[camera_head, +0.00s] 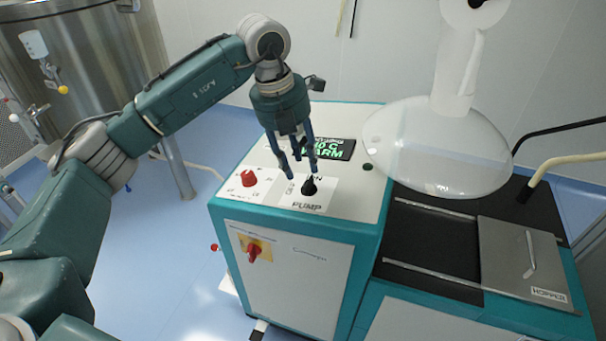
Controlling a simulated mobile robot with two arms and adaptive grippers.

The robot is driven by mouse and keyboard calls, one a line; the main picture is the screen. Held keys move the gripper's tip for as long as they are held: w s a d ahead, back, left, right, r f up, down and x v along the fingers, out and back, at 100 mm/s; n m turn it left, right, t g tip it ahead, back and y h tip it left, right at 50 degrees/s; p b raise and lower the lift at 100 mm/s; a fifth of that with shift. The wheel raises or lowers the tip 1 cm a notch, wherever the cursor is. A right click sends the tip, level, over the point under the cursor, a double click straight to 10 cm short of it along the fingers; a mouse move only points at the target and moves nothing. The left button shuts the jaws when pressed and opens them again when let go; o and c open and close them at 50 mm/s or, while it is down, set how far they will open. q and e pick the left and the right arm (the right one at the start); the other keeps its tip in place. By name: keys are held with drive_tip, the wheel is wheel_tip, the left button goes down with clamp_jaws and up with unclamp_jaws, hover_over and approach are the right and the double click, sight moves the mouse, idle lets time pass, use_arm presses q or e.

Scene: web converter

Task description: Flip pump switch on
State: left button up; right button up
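The pump switch (309,187) is a black knob on a white plate marked PUMP (312,206), on the top panel of a teal and white cabinet (300,270). My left gripper (301,174) points down right above and behind the knob. Its fingers are apart, one over the knob and the others a little to its left. I cannot tell whether a finger touches the knob. The marks around the knob are partly hidden by the fingers. My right gripper is not in view.
A red knob (249,178) sits left of the pump switch. A dark display (335,148) with green text lies behind it. A red switch on yellow (254,250) is on the cabinet front. A large translucent bubble (437,148) stands at right. A steel tank (95,60) is at left.

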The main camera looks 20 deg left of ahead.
use_arm(q)
drive_tip(key=r, duration=0.3)
drive_tip(key=a+r, duration=0.1)
drive_tip(key=r, duration=0.1)
drive_tip(key=shift+s+r, duration=0.25)
drive_tip(key=shift+s, duration=0.15)
